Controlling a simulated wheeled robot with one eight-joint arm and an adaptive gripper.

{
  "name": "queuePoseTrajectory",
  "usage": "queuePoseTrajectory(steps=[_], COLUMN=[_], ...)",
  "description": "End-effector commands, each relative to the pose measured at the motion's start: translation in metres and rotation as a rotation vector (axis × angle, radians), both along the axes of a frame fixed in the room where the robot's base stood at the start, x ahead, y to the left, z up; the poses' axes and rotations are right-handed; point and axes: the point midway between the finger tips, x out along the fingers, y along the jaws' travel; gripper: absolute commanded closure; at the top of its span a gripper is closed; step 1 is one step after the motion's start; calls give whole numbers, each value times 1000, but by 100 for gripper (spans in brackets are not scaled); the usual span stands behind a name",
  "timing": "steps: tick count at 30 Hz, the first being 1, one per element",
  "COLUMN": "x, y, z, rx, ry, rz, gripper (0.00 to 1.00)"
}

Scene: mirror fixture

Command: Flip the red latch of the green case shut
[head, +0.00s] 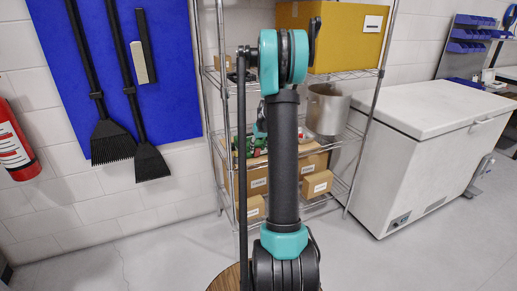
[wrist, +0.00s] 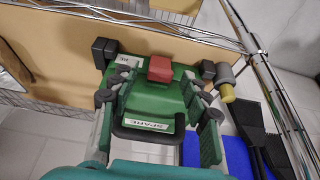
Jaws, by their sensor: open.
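The green case (wrist: 152,103) fills the middle of the wrist view, with a black handle and a "SPARE" label on its near side. Its red latch (wrist: 160,69) stands up at the far edge of the case. My gripper (wrist: 160,84) is open, with one finger at each side of the case in this view and the latch between and just beyond the tips. I cannot tell whether the fingers touch the case. In the head view the green case (head: 246,146) shows on the rack, partly hidden behind my arm, and my gripper is mostly hidden.
A wire rack (head: 366,133) holds cardboard boxes (head: 319,184), a metal pot (head: 326,109) and a yellow box (head: 350,42). Rack wires and a post (wrist: 277,88) lie close around the case. A white chest freezer (head: 430,150) stands right; floor in front is clear.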

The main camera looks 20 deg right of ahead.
Motion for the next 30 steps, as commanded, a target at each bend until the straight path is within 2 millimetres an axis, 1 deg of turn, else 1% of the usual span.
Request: queuePoseTrajectory(steps=[3,10,11,21,22,26,30], x=[1,1,1,1,1,4,9], y=[0,0,0,0,0,0,1], z=[-4,-4,-4,-4,-4,-3,-2], rx=[0,0,0,0,0,0,-2], ry=[0,0,0,0,0,16,88], rz=[0,0,0,0,0,1,1], gripper=[53,53,56,98,100,100,100])
